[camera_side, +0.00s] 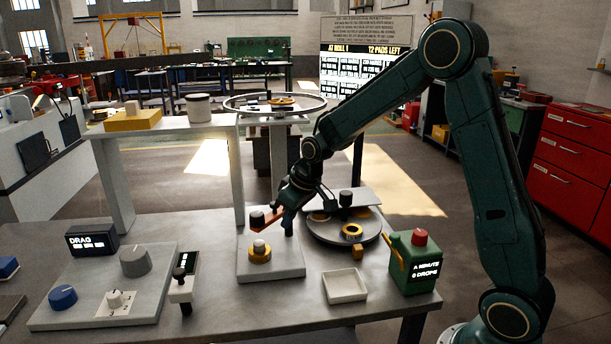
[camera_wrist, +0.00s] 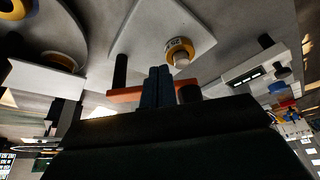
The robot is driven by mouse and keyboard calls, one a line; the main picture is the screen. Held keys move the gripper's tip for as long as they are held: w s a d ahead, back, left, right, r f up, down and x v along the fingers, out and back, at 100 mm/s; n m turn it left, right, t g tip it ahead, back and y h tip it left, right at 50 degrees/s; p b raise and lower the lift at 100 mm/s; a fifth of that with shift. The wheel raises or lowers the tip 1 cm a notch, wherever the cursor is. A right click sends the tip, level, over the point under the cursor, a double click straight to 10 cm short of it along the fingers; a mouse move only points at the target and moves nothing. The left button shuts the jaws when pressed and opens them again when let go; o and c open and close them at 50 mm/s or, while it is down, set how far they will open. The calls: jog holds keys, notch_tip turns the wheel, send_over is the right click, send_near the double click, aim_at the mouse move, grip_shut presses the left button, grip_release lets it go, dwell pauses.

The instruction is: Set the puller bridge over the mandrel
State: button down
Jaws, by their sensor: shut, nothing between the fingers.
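An orange bar with dark cylinders on it (camera_side: 273,221), which looks like the puller bridge, is raised above a pale base plate (camera_side: 285,268). On the plate sits a yellow ring with a pale knob (camera_side: 260,252); I cannot tell whether this is the mandrel. My gripper (camera_side: 292,203) is shut and empty, close to the bar's far end. In the wrist view my shut fingers (camera_wrist: 158,86) overlap the orange bar (camera_wrist: 125,96), between a dark post (camera_wrist: 120,70) and a dark cylinder (camera_wrist: 190,93). Whether they touch it is unclear. The yellow ring (camera_wrist: 178,50) shows beyond.
A round dark turntable (camera_side: 340,232) with yellow rings stands right of the plate. A white tray (camera_side: 344,286) and green counter box (camera_side: 413,262) are in front and right. A control panel with knobs (camera_side: 105,285) is at left. A raised shelf (camera_side: 165,127) stands behind.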

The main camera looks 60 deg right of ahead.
jog(key=v, duration=1)
jog(key=shift+s+a, duration=0.15)
jog(key=shift+s, duration=0.35)
jog(key=s+a+r, duration=0.1)
jog(key=s+a, duration=0.1)
jog(key=s, duration=0.6)
jog(key=s+a+r, duration=0.2)
jog(key=s, duration=0.6)
jog(key=s+a+r+m+t, duration=0.1)
jog(key=s+a, duration=0.2)
jog(key=s, duration=0.5)
jog(key=shift+s+r, duration=0.35)
jog(key=shift+r, duration=0.05)
jog(key=c, duration=2.2)
grip_release()
